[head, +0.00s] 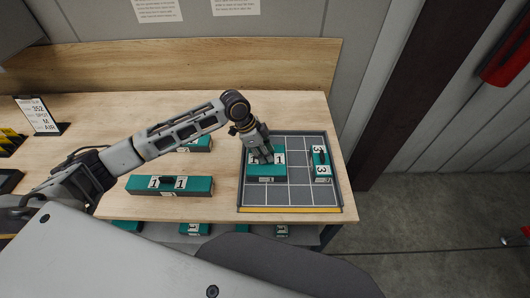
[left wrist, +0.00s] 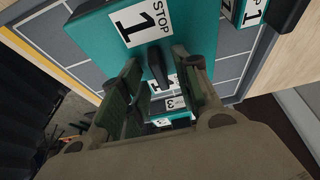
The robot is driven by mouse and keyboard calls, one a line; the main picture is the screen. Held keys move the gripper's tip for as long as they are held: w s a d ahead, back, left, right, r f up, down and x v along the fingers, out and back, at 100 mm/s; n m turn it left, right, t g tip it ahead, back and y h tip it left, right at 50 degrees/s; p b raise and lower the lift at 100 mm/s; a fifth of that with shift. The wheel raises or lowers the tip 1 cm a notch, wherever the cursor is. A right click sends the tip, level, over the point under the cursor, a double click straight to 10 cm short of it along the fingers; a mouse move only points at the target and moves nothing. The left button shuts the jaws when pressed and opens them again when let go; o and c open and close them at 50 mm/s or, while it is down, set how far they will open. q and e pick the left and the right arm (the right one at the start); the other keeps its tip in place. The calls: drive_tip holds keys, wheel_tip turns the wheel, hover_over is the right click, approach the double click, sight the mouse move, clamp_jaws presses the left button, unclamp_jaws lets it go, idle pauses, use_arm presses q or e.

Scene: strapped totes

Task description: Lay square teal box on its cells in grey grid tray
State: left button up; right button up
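The square teal box (head: 267,179) has white labels with a black 1 and a dark strap handle on top. It sits in the left-middle part of the grey grid tray (head: 305,196) and looks flat and square to the grid lines. My left gripper (head: 262,158) is directly above it and hides part of its top. In the left wrist view, the fingers of my left gripper (left wrist: 158,75) stand on either side of the box's dark strap handle (left wrist: 157,66), with gaps showing beside it. The teal box (left wrist: 95,28) fills much of that view. My right gripper is not in view.
A narrow teal box marked 3 (head: 320,163) stands in the tray's right part. A long teal box marked 1 (head: 170,186) lies on the table, with another teal box (head: 200,145) behind my left arm. A sign (head: 40,115) stands far left. The tray's front cells are empty.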

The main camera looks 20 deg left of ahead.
use_arm(q)
drive_tip(key=b+v, duration=0.1)
drive_tip(key=v, duration=1.1)
drive_tip(key=shift+s+a, duration=0.1)
drive_tip(key=shift+a, duration=0.05)
idle(0.4)
